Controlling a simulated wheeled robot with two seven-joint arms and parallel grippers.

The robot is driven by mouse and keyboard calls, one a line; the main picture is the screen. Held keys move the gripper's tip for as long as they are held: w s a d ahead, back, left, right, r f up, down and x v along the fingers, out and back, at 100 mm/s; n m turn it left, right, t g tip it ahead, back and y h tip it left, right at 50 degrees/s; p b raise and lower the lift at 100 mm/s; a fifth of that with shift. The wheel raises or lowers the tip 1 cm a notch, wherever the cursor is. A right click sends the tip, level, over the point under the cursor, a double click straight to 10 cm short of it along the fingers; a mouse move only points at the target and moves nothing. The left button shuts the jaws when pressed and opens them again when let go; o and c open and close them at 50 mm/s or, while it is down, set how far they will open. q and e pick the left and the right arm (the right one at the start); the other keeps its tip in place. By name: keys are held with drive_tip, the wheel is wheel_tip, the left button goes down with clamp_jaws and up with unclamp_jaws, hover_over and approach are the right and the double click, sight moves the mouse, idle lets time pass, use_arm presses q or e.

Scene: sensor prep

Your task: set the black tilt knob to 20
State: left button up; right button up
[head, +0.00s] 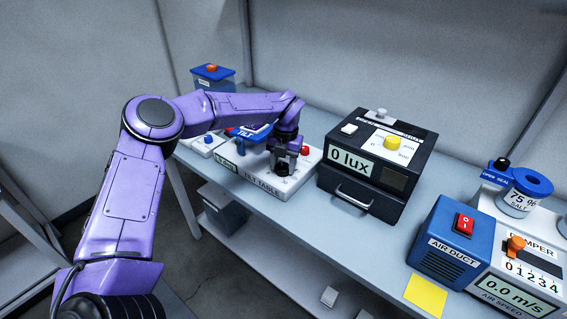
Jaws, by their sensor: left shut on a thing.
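The white tilt table unit (266,187) stands on the bench left of centre, with a "TILT TABLE" label on its front. Its small green display (224,165) is partly covered by my arm and cannot be read. My left gripper (283,165) reaches down over the unit and is shut on the black tilt knob (283,170). The fingers hide most of the knob and its scale, so its setting cannot be read. A blue plate marked "TILT" (246,133) is behind, partly covered by my arm. My right gripper is not in view.
A black lux meter box (352,205) reading "0 lux" stands close right of the tilt table. A blue air duct unit (440,238), a damper panel (505,292) and a yellow note (426,294) are at right. The bench between is clear. A blue box (214,78) stands behind my arm.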

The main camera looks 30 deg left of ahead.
use_arm(q)
drive_tip(key=m+p, duration=0.1)
drive_tip(key=m, duration=0.3)
drive_tip(key=shift+a+r+m, duration=0.1)
drive_tip(key=shift+m, duration=0.2)
drive_tip(key=m+p, duration=0.1)
drive_tip(key=m, duration=0.4)
drive_tip(key=shift+a+t+p, duration=0.1)
drive_tip(key=shift+t+p, duration=0.2)
drive_tip(key=shift+p, duration=0.1)
drive_tip(key=m+p, duration=0.1)
drive_tip(key=m, duration=0.4)
drive_tip(key=shift+a, duration=0.1)
drive_tip(key=m+p, duration=0.1)
drive_tip(key=m, duration=0.3)
drive_tip(key=shift+m+h, duration=0.3)
drive_tip(key=shift+m, duration=0.1)
drive_tip(key=shift+w, duration=0.1)
drive_tip(key=o, duration=1)
drive_tip(key=shift+a, duration=0.1)
drive_tip(key=shift+o, duration=0.2)
